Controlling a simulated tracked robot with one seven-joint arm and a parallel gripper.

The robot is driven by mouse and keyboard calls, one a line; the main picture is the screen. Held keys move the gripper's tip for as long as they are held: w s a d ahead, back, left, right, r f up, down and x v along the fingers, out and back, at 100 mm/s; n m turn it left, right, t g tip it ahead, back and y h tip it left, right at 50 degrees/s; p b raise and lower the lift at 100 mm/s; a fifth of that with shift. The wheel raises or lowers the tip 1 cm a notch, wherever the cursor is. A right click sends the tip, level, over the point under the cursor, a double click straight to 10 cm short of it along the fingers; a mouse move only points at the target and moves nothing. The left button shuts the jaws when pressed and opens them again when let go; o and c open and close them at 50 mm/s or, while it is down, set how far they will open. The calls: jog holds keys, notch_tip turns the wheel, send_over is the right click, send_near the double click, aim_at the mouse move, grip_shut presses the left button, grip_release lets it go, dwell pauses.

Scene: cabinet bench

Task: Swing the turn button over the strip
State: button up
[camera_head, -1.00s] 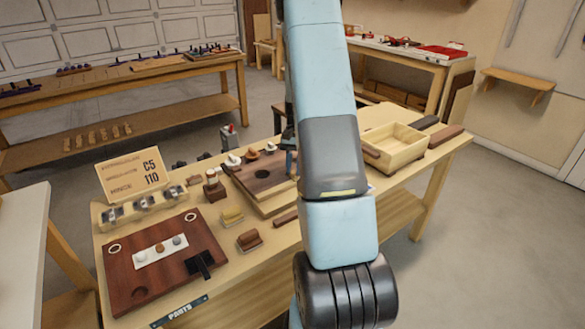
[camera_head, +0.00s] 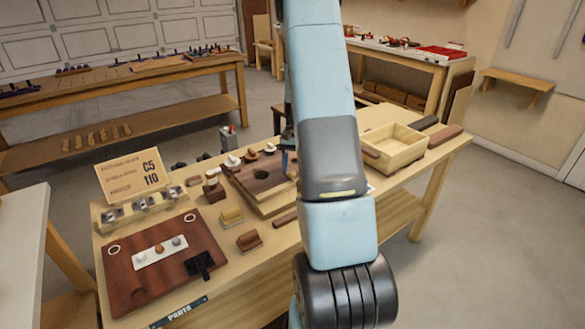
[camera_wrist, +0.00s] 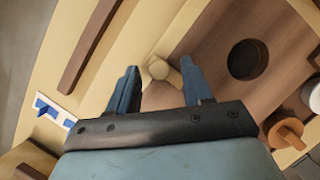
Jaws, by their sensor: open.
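A small pale wooden piece (camera_wrist: 160,72), which looks like the turn button, shows in the wrist view at the edge of a brown wooden panel (camera_wrist: 218,30). My gripper (camera_wrist: 158,67) is open, with one finger on each side of that piece. I cannot tell whether either finger touches it. The panel has a round dark hole (camera_wrist: 248,60) and also shows in the head view (camera_head: 250,188). There my arm hides the turn button. A pale strip (camera_wrist: 180,30) runs along the panel's edge; I cannot tell whether it is the task's strip.
A dark wooden bar (camera_wrist: 90,45) lies left of my gripper. An orange-brown knob (camera_wrist: 285,134) is at lower right in the wrist view. An open wooden box (camera_head: 398,142) stands on the bench to the right. A dark red board (camera_head: 130,254) lies at the front left.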

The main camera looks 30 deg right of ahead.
jog(key=v, duration=1.3)
jog(key=shift+r, duration=0.3)
jog(key=s+a+r+n+t+h, duration=0.1)
jog(key=s+a+r+n+t, duration=0.1)
jog(key=s+a+r, duration=0.45)
jog(key=s+a+r+n+t+h, duration=0.1)
jog(key=s+a+r+n+t, duration=0.15)
jog(key=a+r, duration=0.65)
jog(key=s+a+r+n+t, duration=0.1)
jog(key=s+a+n+t, duration=0.1)
jog(key=s+a, duration=0.3)
jog(key=s+a+r+n+t+h, duration=0.1)
jog(key=s+a, duration=0.4)
jog(key=s, duration=0.9)
jog(key=shift+a+r+n+t, duration=0.15)
jog(key=shift+n+t, duration=0.3)
jog(key=shift+t, duration=0.3)
